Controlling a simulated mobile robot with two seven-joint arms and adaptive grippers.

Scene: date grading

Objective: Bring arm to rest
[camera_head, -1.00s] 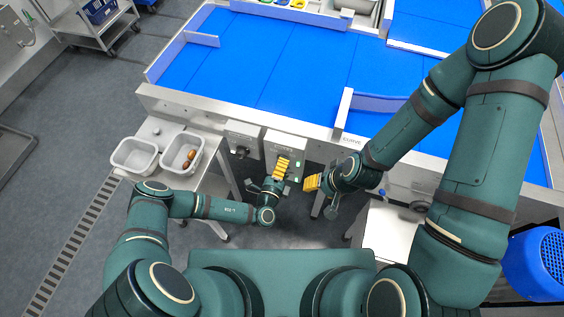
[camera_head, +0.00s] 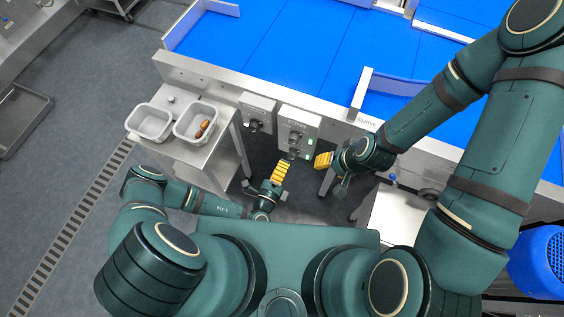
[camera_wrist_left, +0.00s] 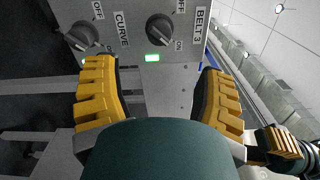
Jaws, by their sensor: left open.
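My left gripper (camera_head: 279,171) has yellow ribbed fingers and stands in front of the control box (camera_head: 298,124), a short gap away. In the left wrist view its two fingers (camera_wrist_left: 157,72) are spread with nothing between them. Beyond them is the box face with a dark knob (camera_wrist_left: 160,30) labelled BELT 3 and a lit green lamp (camera_wrist_left: 152,58). Another knob (camera_wrist_left: 80,37) is beside the CURVE label. My right gripper (camera_head: 323,160) is to the right of the left one; its finger gap is hidden. It also shows at the wrist view's lower right (camera_wrist_left: 287,144).
A steel side table (camera_head: 196,155) at left bears two grey bins (camera_head: 150,123); the right bin (camera_head: 195,121) holds brown dates (camera_head: 204,126). A second control box (camera_head: 257,110) sits left of the first. The blue conveyor (camera_head: 300,50) spans the back. A blue drum-shaped thing (camera_head: 545,262) is at lower right.

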